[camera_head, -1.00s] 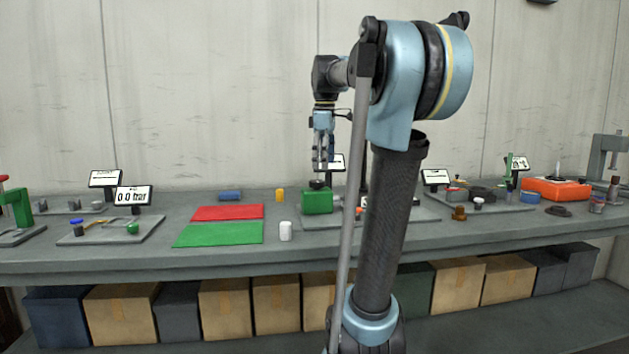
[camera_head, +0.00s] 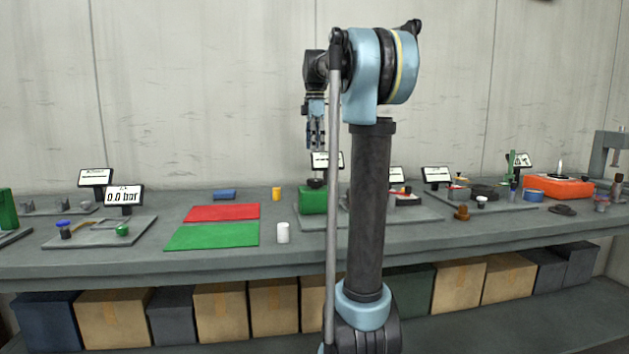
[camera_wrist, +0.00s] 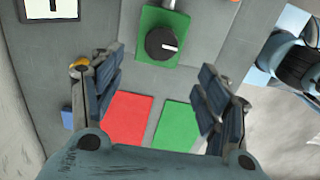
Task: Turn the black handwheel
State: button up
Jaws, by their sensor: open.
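The black handwheel (camera_wrist: 163,43) is a round knob with a white mark. It sits on top of a green box (camera_wrist: 150,62), near the top middle of the wrist view. In the head view the handwheel (camera_head: 316,183) shows as a dark disc on the green box (camera_head: 313,202). My gripper (camera_head: 315,148) points down above the handwheel, with a gap between them. In the wrist view my gripper (camera_wrist: 161,62) has its two fingers wide apart, with nothing between them. The handwheel lies beyond the fingertips, apart from them.
A small display (camera_head: 327,160) stands behind the green box. A red mat (camera_head: 222,212) and a green mat (camera_head: 212,236) lie to the left, with a white cylinder (camera_head: 283,233) in front of the box. My arm hides part of the bench to the right.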

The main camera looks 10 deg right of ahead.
aim_at(315, 179)
notch_tip(315, 179, down, 12)
jog(key=shift+r, duration=0.15)
dwell(0.3)
jog(key=c, duration=1.1)
